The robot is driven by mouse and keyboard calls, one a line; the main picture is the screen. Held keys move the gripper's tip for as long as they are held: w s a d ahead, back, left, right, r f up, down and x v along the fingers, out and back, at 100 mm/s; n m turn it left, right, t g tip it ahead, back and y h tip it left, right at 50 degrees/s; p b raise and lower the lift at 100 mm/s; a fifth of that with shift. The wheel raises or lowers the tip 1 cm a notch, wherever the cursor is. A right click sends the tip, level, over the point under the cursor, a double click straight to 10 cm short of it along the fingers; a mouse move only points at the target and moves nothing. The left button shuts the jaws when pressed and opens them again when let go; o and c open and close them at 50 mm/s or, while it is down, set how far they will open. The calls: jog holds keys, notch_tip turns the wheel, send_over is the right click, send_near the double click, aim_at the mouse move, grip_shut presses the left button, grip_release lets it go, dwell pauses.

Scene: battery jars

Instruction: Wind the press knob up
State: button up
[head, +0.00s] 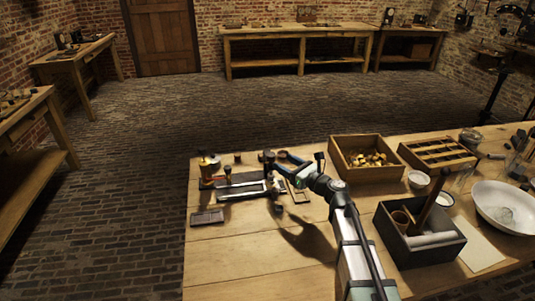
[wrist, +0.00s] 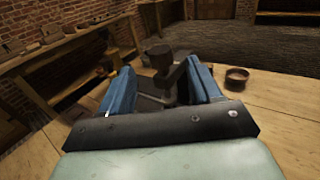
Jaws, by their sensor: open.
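The press (head: 243,187) is a dark metal frame on the wooden table, left of my arm in the head view. Its knob (head: 268,156) looks like a dark round cap on an upright post at the press's right end. In the wrist view the brown knob (wrist: 159,55) stands upright just beyond and between my blue fingers. My gripper (head: 284,158) is open beside the knob in the head view; in the wrist view its fingers (wrist: 162,85) are spread wide around the line to the knob. I cannot tell whether either finger touches it.
A brass-coloured fitting (head: 206,170) stands at the press's left end. A dark flat plate (head: 207,217) lies in front. A wooden box of brass pieces (head: 337,155), a slotted tray (head: 438,153) and a dark tool box (head: 412,252) stand to the right. The table's front left is clear.

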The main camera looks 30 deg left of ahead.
aim_at(268, 153)
jog(key=a, duration=0.3)
jog(key=w+a, duration=0.1)
jog(key=a, duration=0.5)
jog(key=shift+w+a, duration=0.15)
jog(key=shift+w, duration=0.25)
jog(key=shift+c, duration=0.4)
jog(key=c, duration=0.9)
jog(key=shift+a+n+g, duration=0.1)
jog(key=shift+n+g, duration=0.6)
jog(key=shift+g, duration=0.4)
jog(key=n+g, duration=0.1)
jog(key=g, duration=0.1)
jog(key=n+g, duration=0.2)
jog(key=g, duration=0.1)
jog(key=shift+s, duration=0.4)
